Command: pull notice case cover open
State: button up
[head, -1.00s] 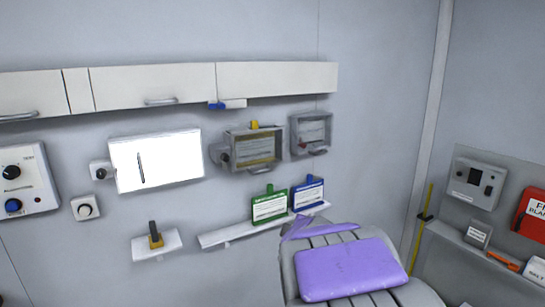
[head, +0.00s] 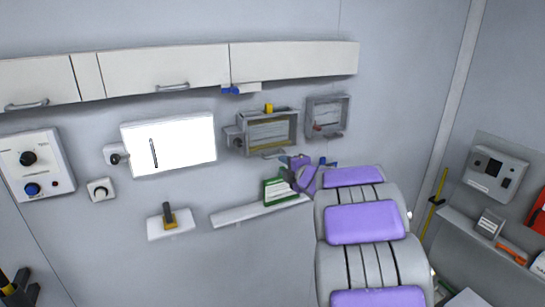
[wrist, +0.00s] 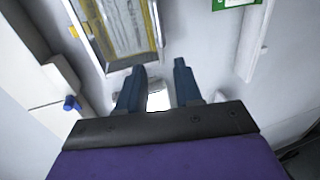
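The notice case (head: 268,132) is a grey-framed box on the wall with a clear front, papers inside and a yellow tab on top. Its cover looks closed, and a grey handle (head: 273,154) shows at its lower edge. In the wrist view the case (wrist: 120,35) fills the upper left, beyond the fingers. My gripper (head: 289,173) is just below and right of the case in the head view, partly hidden by my arm. In the wrist view its two dark fingers (wrist: 159,80) are apart, with a pale shape between them. I cannot tell whether they touch the handle.
A second grey case (head: 328,117) hangs to the right. A green card (head: 276,191) stands on a white ledge (head: 245,214) below. A lit white panel (head: 170,146) is to the left. Cabinets (head: 180,68) run above, with a blue-ended fitting (head: 238,88) underneath.

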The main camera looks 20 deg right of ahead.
aim_at(274, 157)
jog(key=w+d+f+p, duration=0.15)
jog(key=w+d, duration=0.25)
jog(key=w, duration=0.5)
jog(key=w+a, duration=0.1)
jog(key=a, duration=0.1)
jog(key=w+a+f, duration=0.1)
jog(key=w+a, duration=0.1)
jog(key=shift+a+p, duration=0.15)
jog(key=shift+p, duration=0.15)
jog(key=shift+w+f, duration=0.15)
jog(key=shift+w, duration=0.05)
jog(key=shift+w+d+f, duration=0.15)
jog(key=shift+d, duration=0.1)
jog(key=d, duration=0.3)
jog(key=shift+d+f, duration=0.2)
jog(key=shift+d, duration=0.2)
jog(key=shift+w+a+r, duration=0.1)
jog(key=shift+a+r, duration=0.1)
jog(key=shift+a, duration=1.05)
jog(key=c, duration=0.4)
jog(key=shift+a, duration=0.45)
grip_shut()
jog(key=shift+d, duration=0.35)
